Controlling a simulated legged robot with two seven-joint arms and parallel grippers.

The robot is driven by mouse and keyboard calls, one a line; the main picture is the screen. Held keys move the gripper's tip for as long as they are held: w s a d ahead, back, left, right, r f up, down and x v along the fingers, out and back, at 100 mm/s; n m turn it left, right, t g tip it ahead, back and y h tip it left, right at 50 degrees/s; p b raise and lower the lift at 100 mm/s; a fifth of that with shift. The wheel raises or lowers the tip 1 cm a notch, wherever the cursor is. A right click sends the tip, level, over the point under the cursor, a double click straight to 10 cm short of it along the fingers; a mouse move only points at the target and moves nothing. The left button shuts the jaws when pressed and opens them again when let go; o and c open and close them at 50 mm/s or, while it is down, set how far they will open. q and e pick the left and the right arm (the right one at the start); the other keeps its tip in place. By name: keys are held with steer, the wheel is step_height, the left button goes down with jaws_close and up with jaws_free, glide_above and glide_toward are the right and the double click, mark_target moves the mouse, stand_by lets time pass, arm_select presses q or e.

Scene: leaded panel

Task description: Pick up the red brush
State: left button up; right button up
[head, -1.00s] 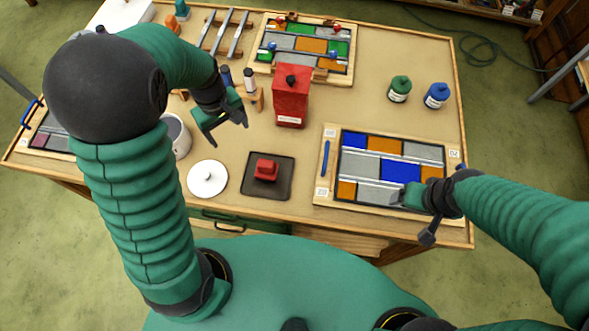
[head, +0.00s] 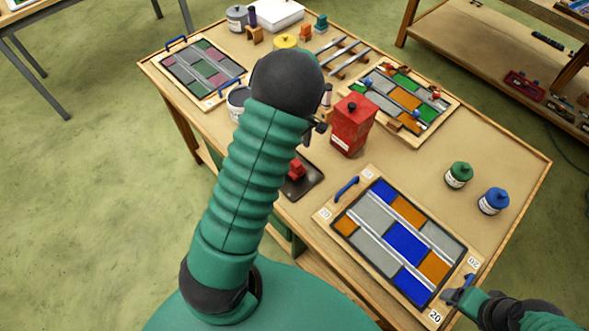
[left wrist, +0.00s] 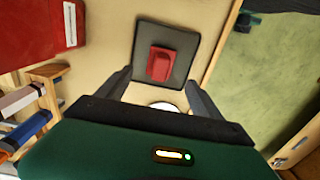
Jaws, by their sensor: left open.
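The red brush (head: 297,169) is a small red block on a dark square tray (head: 306,187), partly hidden by my left arm in the head view. In the left wrist view the brush (left wrist: 160,64) lies on the dark tray (left wrist: 181,35), beyond and between my spread fingertips. My left gripper (left wrist: 158,80) is open and empty, pointing toward the brush but apart from it. In the head view it is mostly hidden behind my arm. My right gripper (head: 452,296) is at the near right corner of the near leaded panel (head: 392,240), close to a blue handle; its jaws are unclear.
A tall red canister (head: 352,125) stands just behind the tray. Green (head: 458,175) and blue (head: 493,201) bottles stand at the right. A wooden stand (left wrist: 45,75) shows at left in the wrist view. More panels lie at the back.

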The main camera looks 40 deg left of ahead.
mark_target(298, 162)
arm_select(q)
steer(key=f, duration=0.4)
steer(key=d+f, duration=0.1)
steer(key=f, duration=0.1)
steer(key=shift+w, duration=0.1)
steer(key=f+p, duration=0.1)
steer(key=f, duration=0.1)
steer(key=a+f+p, duration=0.1)
steer(key=f, duration=0.2)
steer(key=shift+s+a, duration=0.1)
steer(key=shift+s, duration=0.1)
steer(key=shift+w+a+f, duration=0.1)
steer(key=shift+a+f, duration=0.05)
steer(key=shift+f, duration=0.1)
steer(key=shift+d+r, duration=0.2)
steer(key=shift+d, duration=0.15)
steer(key=c, duration=1.3)
steer(key=shift+a, duration=0.15)
steer(key=c, duration=0.3)
arm_select(e)
steer(key=shift+d+r, duration=0.2)
steer(key=shift+r, duration=0.3)
steer(key=shift+d+r, duration=0.15)
steer(key=shift+r, duration=0.3)
